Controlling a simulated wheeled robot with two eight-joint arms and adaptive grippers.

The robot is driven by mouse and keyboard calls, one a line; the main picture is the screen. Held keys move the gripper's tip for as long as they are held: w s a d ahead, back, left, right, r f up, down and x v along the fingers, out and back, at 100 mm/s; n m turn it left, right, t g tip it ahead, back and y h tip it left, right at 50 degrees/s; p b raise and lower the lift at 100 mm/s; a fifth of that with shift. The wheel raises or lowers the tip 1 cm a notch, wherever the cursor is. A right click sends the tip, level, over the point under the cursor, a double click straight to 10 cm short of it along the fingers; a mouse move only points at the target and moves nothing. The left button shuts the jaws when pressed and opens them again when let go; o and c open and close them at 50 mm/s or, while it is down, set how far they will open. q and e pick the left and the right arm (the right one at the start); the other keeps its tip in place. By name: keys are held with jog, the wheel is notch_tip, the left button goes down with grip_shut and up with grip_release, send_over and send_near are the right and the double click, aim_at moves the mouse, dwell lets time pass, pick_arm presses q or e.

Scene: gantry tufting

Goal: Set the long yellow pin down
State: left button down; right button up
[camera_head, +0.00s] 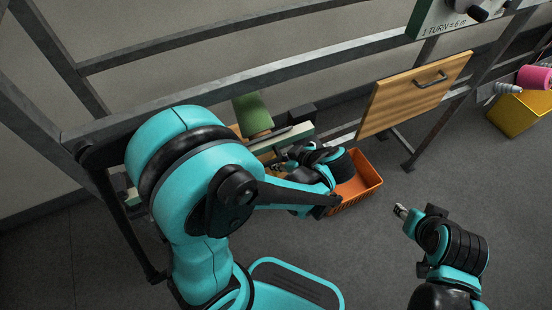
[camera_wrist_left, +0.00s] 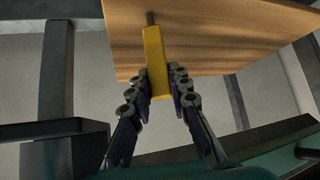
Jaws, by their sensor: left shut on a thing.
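The long yellow pin (camera_wrist_left: 156,62) shows in the left wrist view as a yellow bar with a thin dark tip at its top end. My left gripper (camera_wrist_left: 160,84) is shut on it, one finger on each side near its lower part. The pin lies in front of a wooden board; I cannot tell whether it touches it. In the head view my left gripper (camera_head: 280,168) is partly hidden by my own arm, and I cannot make out the pin there. My right gripper (camera_head: 402,211) is over the floor at the right, apart from everything; its fingers are too small to read.
An orange crate (camera_head: 370,188) sits beside my left wrist. A wooden board with a handle (camera_head: 415,92) hangs on the grey metal frame (camera_head: 250,92). A green block (camera_head: 252,113) is behind my left arm. A yellow bin (camera_head: 522,112) and pink spool (camera_head: 535,77) are at far right. Floor between is clear.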

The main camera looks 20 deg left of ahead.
pick_arm(q)
jog(key=shift+s+d+r, duration=0.15)
jog(key=shift+s+d, duration=0.05)
jog(key=c, duration=1.4)
grip_release()
jog(key=shift+w+a+f, duration=0.1)
jog(key=shift+f, duration=0.15)
jog(key=shift+r, duration=0.2)
jog(key=p+v, duration=0.5)
jog(key=v, duration=0.7)
